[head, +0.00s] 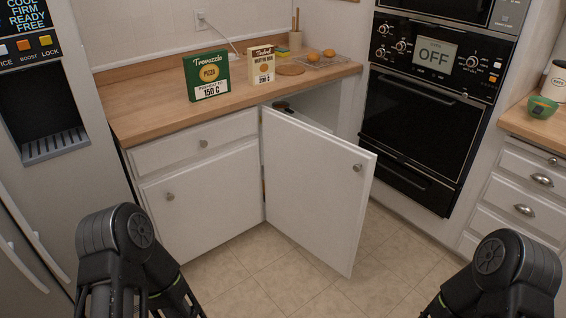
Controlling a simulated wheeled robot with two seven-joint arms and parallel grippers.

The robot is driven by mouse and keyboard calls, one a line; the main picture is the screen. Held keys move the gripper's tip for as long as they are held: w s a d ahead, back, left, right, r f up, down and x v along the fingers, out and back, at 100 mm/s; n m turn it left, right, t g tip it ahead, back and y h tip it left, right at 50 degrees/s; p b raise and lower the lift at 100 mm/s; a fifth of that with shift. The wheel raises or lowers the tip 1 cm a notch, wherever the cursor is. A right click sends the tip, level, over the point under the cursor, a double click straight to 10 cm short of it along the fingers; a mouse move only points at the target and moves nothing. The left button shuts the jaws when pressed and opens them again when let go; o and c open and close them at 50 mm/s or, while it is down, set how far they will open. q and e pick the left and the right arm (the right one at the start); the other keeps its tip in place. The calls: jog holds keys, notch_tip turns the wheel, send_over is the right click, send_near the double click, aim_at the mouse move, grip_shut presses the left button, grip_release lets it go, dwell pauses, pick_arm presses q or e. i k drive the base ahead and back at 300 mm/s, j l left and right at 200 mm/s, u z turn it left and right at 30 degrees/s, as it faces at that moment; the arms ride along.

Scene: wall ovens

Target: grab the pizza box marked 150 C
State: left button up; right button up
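The green pizza box (207,76) stands upright on the wooden counter, left of the middle. Its front reads "Trevaccio Pizza" and a white label reads "150 C". A smaller cream and brown box (261,65) stands just to its right. My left arm shows at the lower left and my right arm at the lower right, both well short of the counter. The fingertips of both grippers are not visible, cut off by the lower edge of the picture. Nothing touches the pizza box.
A white cabinet door (315,190) stands open below the counter (150,122), jutting into the floor space. The wall oven (420,120) reads "OFF". A tray with orange-brown round items (329,53) sits at the counter's back right. A fridge (35,170) stands left. A green bowl (542,107) is far right.

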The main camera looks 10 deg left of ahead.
aim_at(207, 74)
jog(key=i+j+z, duration=0.2)
jog(key=i+j, duration=0.55)
jog(key=i, duration=0.3)
jog(key=i+j+z, duration=0.15)
jog(key=i+j, duration=0.8)
jog(key=i, duration=0.1)
